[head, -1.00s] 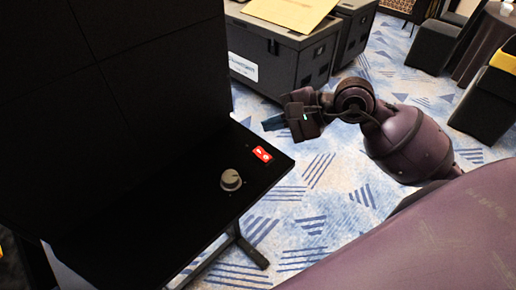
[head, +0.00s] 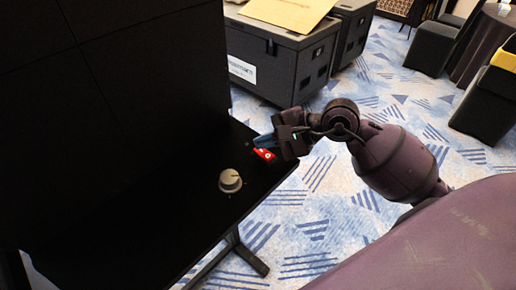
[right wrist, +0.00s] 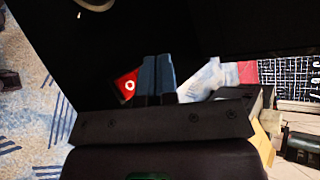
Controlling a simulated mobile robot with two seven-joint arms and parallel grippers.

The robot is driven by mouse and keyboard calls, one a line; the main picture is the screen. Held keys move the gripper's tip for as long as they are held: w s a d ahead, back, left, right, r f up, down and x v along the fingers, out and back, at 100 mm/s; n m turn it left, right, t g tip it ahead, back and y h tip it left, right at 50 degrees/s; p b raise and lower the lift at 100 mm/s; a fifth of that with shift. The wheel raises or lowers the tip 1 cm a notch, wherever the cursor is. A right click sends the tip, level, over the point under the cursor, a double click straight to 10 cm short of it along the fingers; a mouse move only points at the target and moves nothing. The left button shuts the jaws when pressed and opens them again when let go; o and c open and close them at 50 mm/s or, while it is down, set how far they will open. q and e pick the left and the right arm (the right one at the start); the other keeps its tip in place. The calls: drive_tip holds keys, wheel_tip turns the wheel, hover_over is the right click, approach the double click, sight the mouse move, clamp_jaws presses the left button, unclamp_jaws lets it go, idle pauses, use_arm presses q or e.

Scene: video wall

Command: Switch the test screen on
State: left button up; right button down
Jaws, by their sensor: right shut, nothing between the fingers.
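The screen (head: 120,80) is a large dark panel at the left of the head view, with no picture on it. A black shelf (head: 190,215) juts out in front of it. A small red switch (head: 264,155) with white marks sits near the shelf's right edge. In the right wrist view the red switch (right wrist: 126,86) shows left of the fingers. My right gripper (head: 262,142) is shut and empty, its blue fingertips just beside the switch and covering part of its far side. I cannot tell whether they touch it. My left gripper is out of view.
A grey round knob (head: 230,181) stands on the shelf left of the switch. Black cases (head: 275,65) stand behind, one with a cardboard sheet (head: 290,12) on top. Dark stools (head: 432,47) stand far right. The patterned carpet (head: 330,215) is clear right of the shelf.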

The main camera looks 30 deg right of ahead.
drive_tip(key=shift+r, duration=0.1)
idle(1.3)
idle(0.6)
drive_tip(key=shift+w+f+b, duration=0.15)
drive_tip(key=shift+f+b, duration=0.25)
drive_tip(key=shift+f, duration=0.05)
drive_tip(key=shift+a+f+b, duration=0.1)
drive_tip(key=shift+f+b, duration=0.2)
drive_tip(key=shift+f, duration=0.05)
idle(0.9)
drive_tip(key=shift+r, duration=0.15)
drive_tip(key=shift+s+r+p, duration=0.2)
drive_tip(key=shift+r+p, duration=0.2)
drive_tip(key=shift+r, duration=0.25)
drive_tip(key=shift+r, duration=0.1)
